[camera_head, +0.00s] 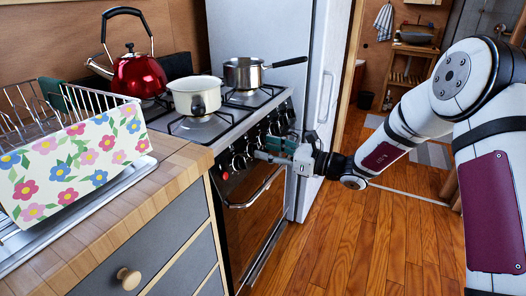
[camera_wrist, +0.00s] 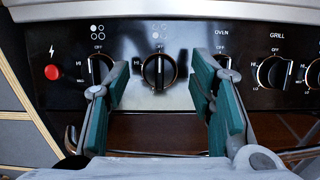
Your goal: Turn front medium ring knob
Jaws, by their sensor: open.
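The stove's front panel carries a row of black knobs with silver rims. In the wrist view, one knob (camera_wrist: 160,71) sits in the middle under a four-ring symbol, its grip bar upright toward the OFF mark. My gripper (camera_wrist: 161,92) is open, its green-padded fingers on either side of this knob with gaps to it. The left finger partly covers another ring knob (camera_wrist: 99,66), and the right finger partly hides the OVEN knob. In the head view my gripper (camera_head: 268,149) is at the panel and hides some knobs.
The GRILL knob (camera_wrist: 272,72) is right of the fingers and a red button (camera_wrist: 53,72) is at the left. A red kettle (camera_head: 138,75), cream pot (camera_head: 196,95) and steel saucepan (camera_head: 243,73) stand on the stove. The oven handle (camera_head: 256,188) runs below the knobs. Floor is clear.

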